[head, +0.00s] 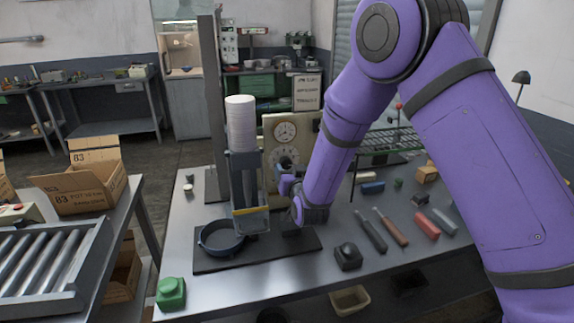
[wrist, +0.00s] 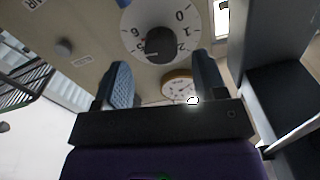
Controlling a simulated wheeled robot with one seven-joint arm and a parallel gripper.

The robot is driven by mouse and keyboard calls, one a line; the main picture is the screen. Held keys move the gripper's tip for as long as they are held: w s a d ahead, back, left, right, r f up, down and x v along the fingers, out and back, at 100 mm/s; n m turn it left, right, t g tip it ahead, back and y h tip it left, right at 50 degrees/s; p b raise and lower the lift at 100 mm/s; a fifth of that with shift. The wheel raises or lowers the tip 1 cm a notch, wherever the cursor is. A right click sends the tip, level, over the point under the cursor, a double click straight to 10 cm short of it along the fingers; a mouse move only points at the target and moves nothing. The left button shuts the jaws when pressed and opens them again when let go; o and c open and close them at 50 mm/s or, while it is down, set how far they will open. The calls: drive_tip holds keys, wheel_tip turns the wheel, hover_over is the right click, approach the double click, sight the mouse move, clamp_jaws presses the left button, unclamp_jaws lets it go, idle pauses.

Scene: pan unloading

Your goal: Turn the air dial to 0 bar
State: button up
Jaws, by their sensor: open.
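The air dial (wrist: 134,17) is a white round face with dark numerals, a 0 among them, around a dark knob (wrist: 160,45). A pale mark shows low on the knob's left side; I cannot tell which numeral it points at. In the head view the dial (head: 285,157) sits on a cream panel (head: 310,150) below a round gauge (head: 285,132), partly covered by my gripper. My gripper (wrist: 161,72) is open, its two dark blue fingers apart with nothing between them. It faces the panel near the knob.
A grey press-like stand (head: 246,190) with a white stack (head: 240,123) stands left of my gripper, close by. Tools and blocks lie on the table to the right. A black knobbed block (head: 347,256) sits in front.

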sight(287, 165)
drive_tip(key=shift+x, duration=2.25)
drive_tip(key=shift+a, duration=0.1)
drive_tip(key=c, duration=0.9)
